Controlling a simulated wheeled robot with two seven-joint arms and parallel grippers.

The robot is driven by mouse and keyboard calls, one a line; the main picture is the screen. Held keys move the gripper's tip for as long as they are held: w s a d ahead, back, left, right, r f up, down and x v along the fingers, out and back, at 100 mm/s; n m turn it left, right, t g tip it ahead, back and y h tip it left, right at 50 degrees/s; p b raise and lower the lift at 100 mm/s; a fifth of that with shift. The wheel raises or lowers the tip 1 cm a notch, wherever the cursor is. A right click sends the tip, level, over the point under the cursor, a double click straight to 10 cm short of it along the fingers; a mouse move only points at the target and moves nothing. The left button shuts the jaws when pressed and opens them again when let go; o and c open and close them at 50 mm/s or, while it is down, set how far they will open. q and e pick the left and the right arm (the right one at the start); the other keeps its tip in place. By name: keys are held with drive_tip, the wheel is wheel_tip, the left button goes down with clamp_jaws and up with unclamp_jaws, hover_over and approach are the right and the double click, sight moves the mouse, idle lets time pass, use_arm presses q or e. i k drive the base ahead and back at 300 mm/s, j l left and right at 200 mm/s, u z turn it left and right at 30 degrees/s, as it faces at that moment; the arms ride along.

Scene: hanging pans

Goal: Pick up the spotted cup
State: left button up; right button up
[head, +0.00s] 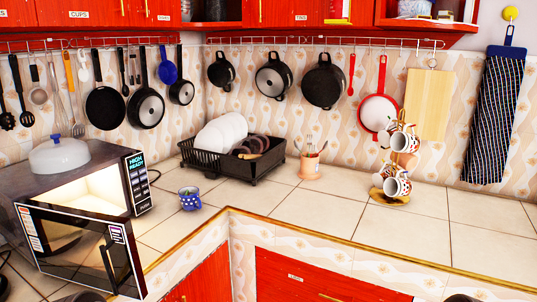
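A small blue cup with white spots (189,200) stands upright on the tiled counter, just right of the open microwave and near the inner corner of the counter edge. Nothing touches it. Several patterned cups (397,187) hang on a cup stand (389,199) on the right part of the counter. Neither of my grippers can be made out in the head view. Only small, unclear pieces show at the bottom edge.
The microwave (140,183) has its door (75,250) open toward the front, left of the spotted cup. A black dish rack (235,170) with plates stands behind the cup. A utensil holder (310,169) is farther right. The counter (270,205) between is clear. Pans hang above.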

sight(191, 202)
drive_tip(key=u, duration=1.3)
drive_tip(key=l+z, duration=0.1)
drive_tip(key=z, duration=1.55)
drive_tip(key=i, duration=0.95)
